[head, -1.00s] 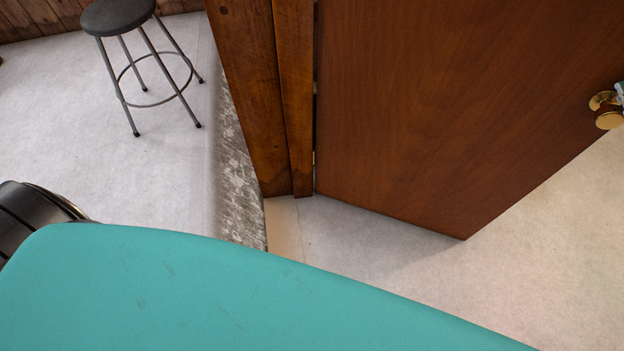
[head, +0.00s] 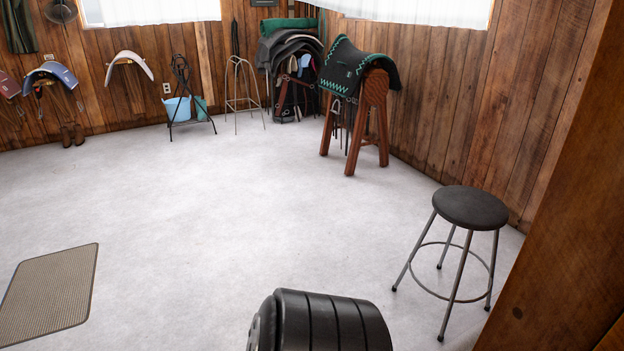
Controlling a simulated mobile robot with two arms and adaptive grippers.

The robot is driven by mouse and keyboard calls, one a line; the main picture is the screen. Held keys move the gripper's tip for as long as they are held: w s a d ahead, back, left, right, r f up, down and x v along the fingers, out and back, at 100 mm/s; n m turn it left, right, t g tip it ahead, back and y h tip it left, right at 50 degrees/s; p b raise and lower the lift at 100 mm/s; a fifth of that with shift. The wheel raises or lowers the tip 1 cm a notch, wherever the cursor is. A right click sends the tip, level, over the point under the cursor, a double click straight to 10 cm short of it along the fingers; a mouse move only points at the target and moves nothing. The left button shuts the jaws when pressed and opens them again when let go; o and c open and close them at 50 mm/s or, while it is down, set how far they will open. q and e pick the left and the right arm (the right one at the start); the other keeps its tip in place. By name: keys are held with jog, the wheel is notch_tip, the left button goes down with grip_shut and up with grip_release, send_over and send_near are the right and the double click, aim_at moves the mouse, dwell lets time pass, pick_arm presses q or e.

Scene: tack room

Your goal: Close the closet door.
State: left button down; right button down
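The closet door is not in the head view now. A brown wooden post or frame (head: 565,215) fills the right edge of the view, and it resembles the door frame seen earlier. Neither of my grippers is in view. A black ribbed part at the bottom centre looks like a link of my own arm.
A black-topped stool (head: 470,208) stands at the right by the wall. A saddle stand (head: 358,105) and a wire stand (head: 242,90) are at the back. A blue bucket (head: 178,109) hangs on a rack. A mat (head: 48,295) lies left. The middle floor is clear.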

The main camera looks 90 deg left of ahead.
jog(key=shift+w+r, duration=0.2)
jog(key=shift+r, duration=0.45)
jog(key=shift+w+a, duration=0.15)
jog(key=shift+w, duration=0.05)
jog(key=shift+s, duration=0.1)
